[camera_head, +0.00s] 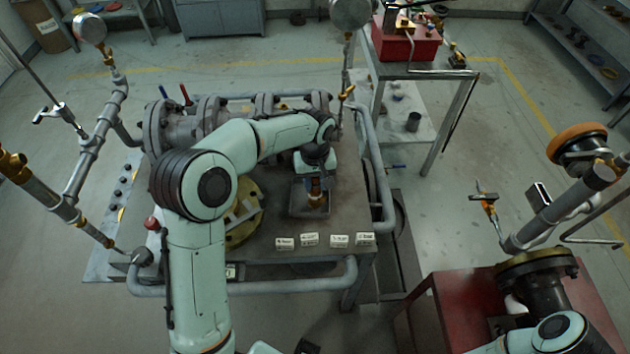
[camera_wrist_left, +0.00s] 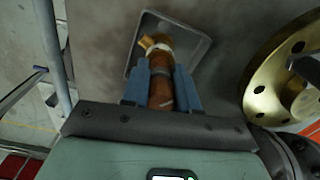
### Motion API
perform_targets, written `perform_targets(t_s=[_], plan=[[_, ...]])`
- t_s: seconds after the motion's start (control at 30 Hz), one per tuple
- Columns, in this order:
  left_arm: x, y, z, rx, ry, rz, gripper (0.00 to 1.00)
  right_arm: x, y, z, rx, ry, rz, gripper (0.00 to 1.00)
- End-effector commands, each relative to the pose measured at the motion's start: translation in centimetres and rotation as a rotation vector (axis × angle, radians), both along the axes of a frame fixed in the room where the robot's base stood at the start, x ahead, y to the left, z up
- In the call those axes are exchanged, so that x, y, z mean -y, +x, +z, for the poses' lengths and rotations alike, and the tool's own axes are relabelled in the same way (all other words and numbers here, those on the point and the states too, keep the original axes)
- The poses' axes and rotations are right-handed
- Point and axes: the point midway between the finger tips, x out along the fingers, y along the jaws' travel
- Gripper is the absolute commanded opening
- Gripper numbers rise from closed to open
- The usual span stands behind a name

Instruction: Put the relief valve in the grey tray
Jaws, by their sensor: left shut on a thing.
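The relief valve (camera_wrist_left: 160,91) is a brass and copper-brown body with a pale collar, seen between the blue fingers of my left gripper (camera_wrist_left: 160,92) in the left wrist view. The gripper is shut on it. In the head view my left gripper (camera_head: 316,180) points down at the grey tray (camera_head: 298,207), and the valve (camera_head: 315,192) shows inside the tray's outline. In the left wrist view the valve's head overlaps the tray (camera_wrist_left: 197,47). I cannot tell whether the valve touches the tray floor. My right gripper is not seen; only part of that arm shows at bottom right.
A yellow flange (camera_head: 247,212) lies left of the tray on the workbench (camera_head: 275,222). Several white labels (camera_head: 309,239) line the bench's front edge. Grey pipes (camera_head: 375,165) run around the bench. A red stand with a valve (camera_head: 440,310) is at lower right.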

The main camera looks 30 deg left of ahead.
Motion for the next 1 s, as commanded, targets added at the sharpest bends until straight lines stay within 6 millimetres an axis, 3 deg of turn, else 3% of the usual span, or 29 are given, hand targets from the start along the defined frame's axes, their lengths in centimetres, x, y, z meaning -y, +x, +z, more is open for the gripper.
perform_targets(t_s=[0.2,0.23,0.3,0.67,0.77,1.0], plan=[[0.0,0.0,-0.3,0.001,0.000,0.000,0.00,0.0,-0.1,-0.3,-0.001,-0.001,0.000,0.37],[0.0,0.0,-0.3,0.000,0.000,0.000,0.38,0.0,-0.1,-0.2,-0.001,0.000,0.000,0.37],[0.0,0.0,-0.3,0.000,0.000,0.000,0.54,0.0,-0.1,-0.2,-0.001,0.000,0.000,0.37],[0.0,0.0,0.3,0.001,0.000,0.000,0.54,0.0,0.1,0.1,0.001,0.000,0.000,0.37],[0.0,0.1,1.6,0.003,0.001,-0.001,0.54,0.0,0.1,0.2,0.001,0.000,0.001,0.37],[0.0,0.1,6.9,0.005,0.000,0.000,0.54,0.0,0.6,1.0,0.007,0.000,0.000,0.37]])
